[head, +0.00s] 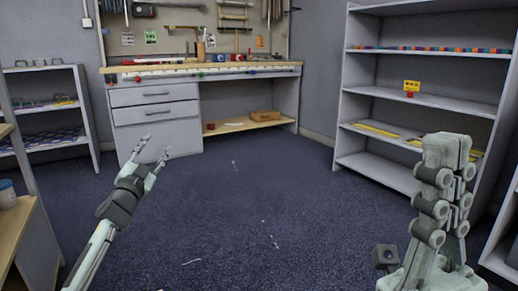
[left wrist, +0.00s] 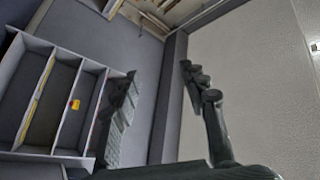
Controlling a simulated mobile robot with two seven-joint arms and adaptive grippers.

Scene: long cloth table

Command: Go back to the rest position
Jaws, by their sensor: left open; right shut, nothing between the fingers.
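My left gripper (head: 156,146) reaches in from the left in the head view, over the carpet and in front of the workbench. Its two fingers are spread apart with nothing between them. My right gripper (head: 447,142) stands upright and large at the right of the head view, close to the camera. Its fingers are together and hold nothing. Neither gripper touches any object that I can see.
A workbench (head: 200,72) with drawers and a tool board stands at the back. A grey shelf unit (head: 414,108) stands at the right, behind my right gripper. Another shelf (head: 40,106) and a wooden-topped unit (head: 25,228) are at the left. The carpet (head: 270,190) between is open.

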